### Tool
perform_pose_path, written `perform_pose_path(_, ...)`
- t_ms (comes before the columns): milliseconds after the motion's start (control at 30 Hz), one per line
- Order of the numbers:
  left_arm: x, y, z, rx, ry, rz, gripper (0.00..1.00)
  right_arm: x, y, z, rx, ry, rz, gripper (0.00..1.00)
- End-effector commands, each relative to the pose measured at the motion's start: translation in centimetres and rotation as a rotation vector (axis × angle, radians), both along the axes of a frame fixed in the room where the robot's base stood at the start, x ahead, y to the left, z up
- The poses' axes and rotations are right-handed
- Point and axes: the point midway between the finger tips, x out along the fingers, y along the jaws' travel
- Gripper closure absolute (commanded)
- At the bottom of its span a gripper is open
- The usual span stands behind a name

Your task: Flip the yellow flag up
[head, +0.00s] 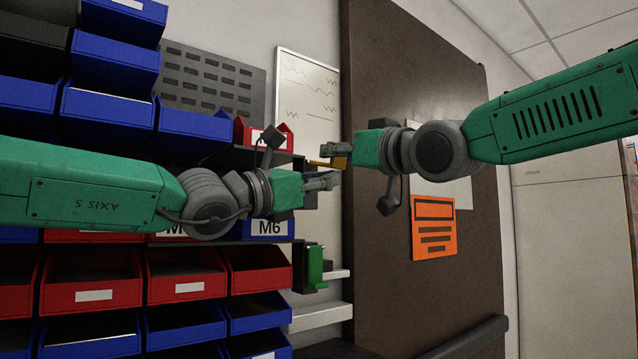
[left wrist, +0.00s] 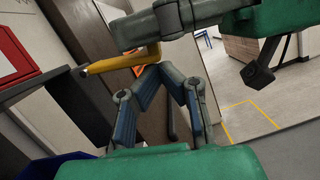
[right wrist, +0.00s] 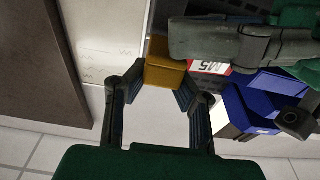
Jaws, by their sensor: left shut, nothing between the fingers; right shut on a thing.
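The yellow flag (head: 324,163) shows small in the head view, sticking out between my two grippers. In the left wrist view the yellow flag (left wrist: 112,65) is a bar with a bent end, running from a dark mount at the left to the fingers of my right gripper. In the right wrist view its yellow block (right wrist: 163,66) sits between the fingertips of my right gripper (right wrist: 158,86). My right gripper (head: 338,154) is shut on the flag. My left gripper (head: 334,180) is shut and empty just below it, its fingertips (left wrist: 168,70) together.
Blue and red bins (head: 95,290) fill the rack at the left. A brown door-like panel (head: 400,60) with an orange notice (head: 434,228) stands behind my right gripper. A whiteboard (head: 307,95) hangs behind. A green-and-black device (head: 315,267) sits below my left gripper.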

Motion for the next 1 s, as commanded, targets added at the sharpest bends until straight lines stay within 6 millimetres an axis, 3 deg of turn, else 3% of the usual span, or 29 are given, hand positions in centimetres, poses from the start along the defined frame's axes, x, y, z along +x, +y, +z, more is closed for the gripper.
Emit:
perform_pose_path(33,0.0,0.0,0.0,0.000,0.000,0.000,1.00,0.2,0.0,-0.7,-0.007,0.012,-0.002,1.00)
perform_pose_path(600,-0.4,-0.1,1.6,-0.042,0.043,-0.002,1.00,0.2,0.1,-0.6,-0.007,0.011,-0.001,1.00)
perform_pose_path(633,-0.5,-0.1,1.7,-0.043,0.042,-0.002,1.00,0.1,0.1,-0.6,-0.007,0.011,-0.001,0.70)
perform_pose_path(700,-0.5,-0.1,1.7,-0.043,0.042,-0.002,1.00,0.1,0.1,-0.6,-0.007,0.011,-0.001,0.52)
perform_pose_path(1000,-0.5,-0.1,1.4,-0.037,0.046,0.000,1.00,-0.1,0.0,-0.1,-0.002,0.003,-0.001,0.52)
